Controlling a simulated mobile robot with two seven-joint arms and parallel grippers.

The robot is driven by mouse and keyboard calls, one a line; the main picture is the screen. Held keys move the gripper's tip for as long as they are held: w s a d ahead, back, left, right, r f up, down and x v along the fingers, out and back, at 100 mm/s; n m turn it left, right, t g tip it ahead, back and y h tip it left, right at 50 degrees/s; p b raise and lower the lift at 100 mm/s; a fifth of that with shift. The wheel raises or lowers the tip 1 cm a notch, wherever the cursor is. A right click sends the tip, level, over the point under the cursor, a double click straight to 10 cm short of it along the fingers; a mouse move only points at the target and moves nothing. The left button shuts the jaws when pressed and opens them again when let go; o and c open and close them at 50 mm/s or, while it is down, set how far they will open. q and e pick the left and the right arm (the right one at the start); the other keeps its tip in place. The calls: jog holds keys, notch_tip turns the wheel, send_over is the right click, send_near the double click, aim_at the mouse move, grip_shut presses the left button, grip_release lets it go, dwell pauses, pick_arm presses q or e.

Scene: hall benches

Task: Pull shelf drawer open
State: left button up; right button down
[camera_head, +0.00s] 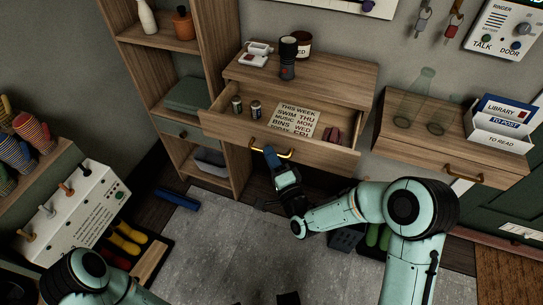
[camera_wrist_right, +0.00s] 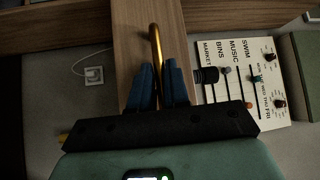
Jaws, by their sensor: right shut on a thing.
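The wooden shelf drawer (camera_head: 225,125) stands pulled out from the middle wall unit (camera_head: 335,75), so its inside shows. It has a brass handle (camera_head: 287,155) on its front.
The drawer holds two small cans (camera_head: 247,107), a lettered card (camera_head: 296,119) and a dark red item (camera_head: 333,134). A dark cylinder (camera_head: 288,57) and a jar stand on top. A wall shelf (camera_head: 445,150) with glass bottles is right; tall shelving (camera_head: 215,50) stands left.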

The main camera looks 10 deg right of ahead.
jog(key=c, duration=1.2)
grip_release()
jog(key=shift+o, duration=0.2)
pick_arm(q)
jog(key=s+d+r+g+p, duration=0.1)
jog(key=s+r+p, duration=0.3)
jog(key=r+p, duration=0.2)
jog(key=shift+g+p, duration=0.3)
jog(key=shift+p, duration=0.05)
pick_arm(e)
jog(key=v, duration=1.3)
jog(key=shift+s, duration=0.2)
jog(key=shift+f, duration=0.15)
